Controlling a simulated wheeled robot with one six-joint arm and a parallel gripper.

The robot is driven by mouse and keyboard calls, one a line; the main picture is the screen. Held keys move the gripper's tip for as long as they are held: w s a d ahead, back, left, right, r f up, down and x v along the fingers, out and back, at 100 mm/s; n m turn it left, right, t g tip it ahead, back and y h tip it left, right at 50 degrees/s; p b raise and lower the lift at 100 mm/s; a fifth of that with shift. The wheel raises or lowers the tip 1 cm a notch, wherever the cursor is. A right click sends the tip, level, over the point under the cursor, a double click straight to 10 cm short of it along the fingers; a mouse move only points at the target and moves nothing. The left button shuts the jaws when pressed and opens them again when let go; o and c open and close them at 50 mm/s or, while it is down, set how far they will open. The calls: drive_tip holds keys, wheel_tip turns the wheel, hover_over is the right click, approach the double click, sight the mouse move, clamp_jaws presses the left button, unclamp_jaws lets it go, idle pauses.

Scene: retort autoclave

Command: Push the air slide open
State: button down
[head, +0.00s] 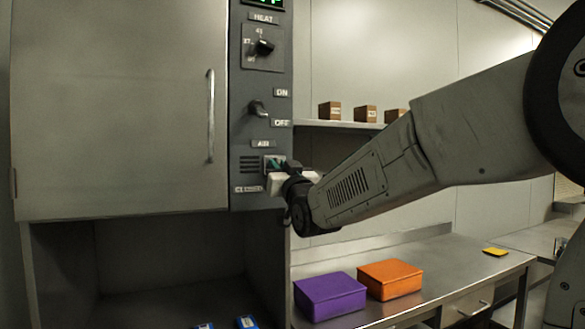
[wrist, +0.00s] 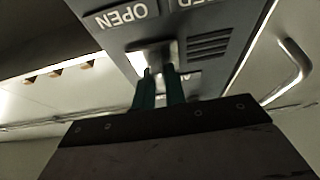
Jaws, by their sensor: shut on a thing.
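The air slide (wrist: 152,54) is a small grey knob under the AIR label on the dark control panel (head: 241,140). My gripper (head: 274,164) is at the panel's lower right, level with the vent slots. In the wrist view, its two green fingers (wrist: 160,85) are shut on the slide's knob. The OPEN label (wrist: 127,16) shows upside down beside the knob, with part of the CLOSED label to its right. In the head view my gripper hides the slide and part of the labels.
The grey cabinet door (head: 120,110) with its upright handle (head: 211,115) is left of the panel. The heat knob (head: 264,47) and ON/OFF switch (head: 257,109) sit above. A purple box (head: 330,296) and an orange box (head: 390,280) stand on the steel table below.

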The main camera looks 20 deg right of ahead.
drive_tip(key=shift+d, duration=0.1)
drive_tip(key=c, duration=1.4)
unclamp_jaws()
drive_tip(key=shift+d, duration=0.2)
drive_tip(key=shift+c, duration=0.2)
drive_tip(key=shift+a, duration=0.1)
drive_tip(key=v, duration=0.8)
drive_tip(key=shift+w+f, duration=0.1)
